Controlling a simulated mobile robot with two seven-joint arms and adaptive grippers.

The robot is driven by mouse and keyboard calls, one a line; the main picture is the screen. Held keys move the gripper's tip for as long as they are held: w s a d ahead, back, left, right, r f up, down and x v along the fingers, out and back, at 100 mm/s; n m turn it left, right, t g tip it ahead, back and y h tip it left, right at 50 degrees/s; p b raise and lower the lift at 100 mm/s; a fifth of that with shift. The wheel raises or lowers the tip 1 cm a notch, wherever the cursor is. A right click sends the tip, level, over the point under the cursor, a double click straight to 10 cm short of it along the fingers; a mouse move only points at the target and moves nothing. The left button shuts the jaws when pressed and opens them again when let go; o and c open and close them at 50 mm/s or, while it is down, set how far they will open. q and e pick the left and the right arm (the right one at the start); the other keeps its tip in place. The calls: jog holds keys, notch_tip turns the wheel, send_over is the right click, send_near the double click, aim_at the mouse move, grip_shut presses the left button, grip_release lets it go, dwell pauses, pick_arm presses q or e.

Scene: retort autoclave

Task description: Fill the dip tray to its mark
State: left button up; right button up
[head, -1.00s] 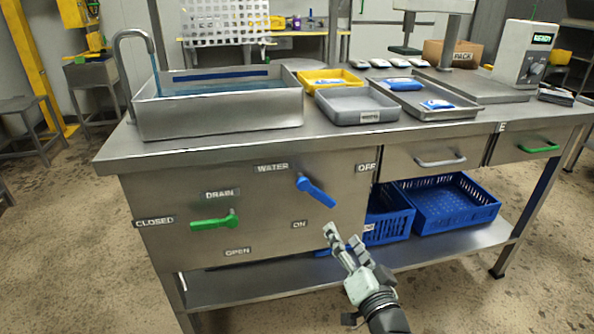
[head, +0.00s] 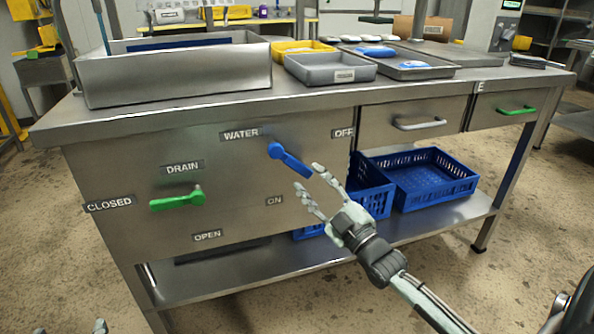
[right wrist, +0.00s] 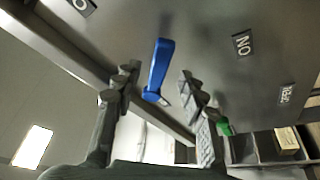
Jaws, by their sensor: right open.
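The steel dip tray (head: 180,82) stands at the left end of the bench. A blue band shows on its inner back wall, and a thin blue stream (head: 103,22) comes down at its left; the water level is hidden by the front wall. The blue WATER lever (head: 290,160) points down-right, between the OFF and ON labels. The green DRAIN lever (head: 178,200) points left toward CLOSED. My right gripper (head: 308,178) is open near the WATER lever's handle. In the right wrist view the lever (right wrist: 159,66) shows between the spread fingers. Pale tips, probably my left gripper (head: 98,328), barely show at bottom left.
A grey tray (head: 330,72), a yellow tray (head: 303,50) and a steel tray with blue packs (head: 412,70) stand on the bench. Blue crates (head: 430,185) sit on the lower shelf. Drawers with a grey handle (head: 420,124) and a green handle (head: 515,110) are at right.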

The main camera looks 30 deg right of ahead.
aim_at(301, 170)
jog(key=x, duration=0.5)
jog(key=shift+w+r, duration=0.1)
jog(key=shift+w, duration=0.25)
jog(key=shift+c, duration=0.6)
grip_shut()
